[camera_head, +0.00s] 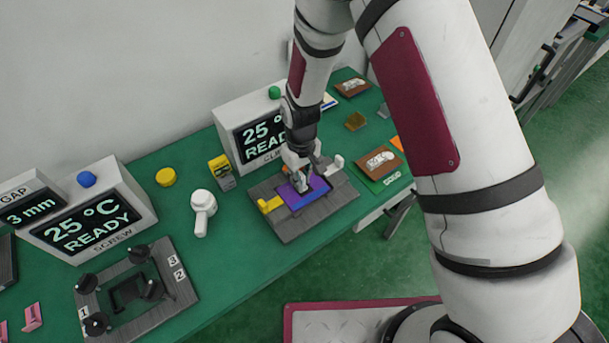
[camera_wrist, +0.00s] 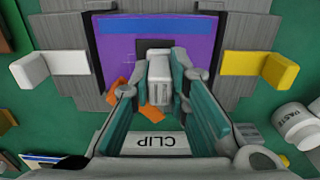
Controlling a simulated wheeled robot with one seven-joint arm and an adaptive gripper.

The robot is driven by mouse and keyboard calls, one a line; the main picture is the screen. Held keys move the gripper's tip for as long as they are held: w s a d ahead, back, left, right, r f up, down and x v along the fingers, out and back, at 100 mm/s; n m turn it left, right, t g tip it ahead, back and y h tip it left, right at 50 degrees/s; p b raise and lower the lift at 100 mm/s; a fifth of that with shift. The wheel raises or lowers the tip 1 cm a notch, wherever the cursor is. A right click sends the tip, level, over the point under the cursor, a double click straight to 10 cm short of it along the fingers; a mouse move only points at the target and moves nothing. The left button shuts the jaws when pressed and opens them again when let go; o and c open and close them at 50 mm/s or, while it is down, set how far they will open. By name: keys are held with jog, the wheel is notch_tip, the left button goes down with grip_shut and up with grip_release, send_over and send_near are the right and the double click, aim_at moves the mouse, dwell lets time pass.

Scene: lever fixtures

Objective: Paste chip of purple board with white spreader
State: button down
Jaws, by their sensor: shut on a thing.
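The purple board (camera_head: 318,186) lies in a dark grey fixture (camera_head: 330,203) on the green bench; the board also shows in the wrist view (camera_wrist: 205,50). A dark square chip (camera_wrist: 152,45) sits on the board, partly hidden by my fingers. My gripper (camera_head: 301,182) is over the board, its fingers shut on a small whitish block, seemingly the white spreader (camera_wrist: 158,72). Whether the spreader touches the chip cannot be told. Orange parts (camera_wrist: 121,88) show beside my fingers. The fixture has a yellow lever (camera_head: 269,204) and a white lever (camera_head: 337,162) on opposite sides.
A display box (camera_head: 228,122) stands behind. A second display (camera_head: 92,220) and another fixture (camera_head: 132,290) are at left. Brown boards (camera_head: 380,161) lie at right.

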jog(key=shift+s+a, duration=0.15)
jog(key=shift+a, duration=0.05)
jog(key=shift+d, duration=0.15)
jog(key=shift+w+d+f, duration=0.1)
jog(key=shift+w+d, duration=0.1)
jog(key=shift+d, duration=0.75)
jog(key=shift+a, duration=0.1)
jog(key=shift+s+a, duration=0.55)
jog(key=shift+a, duration=0.15)
jog(key=shift+w, duration=0.1)
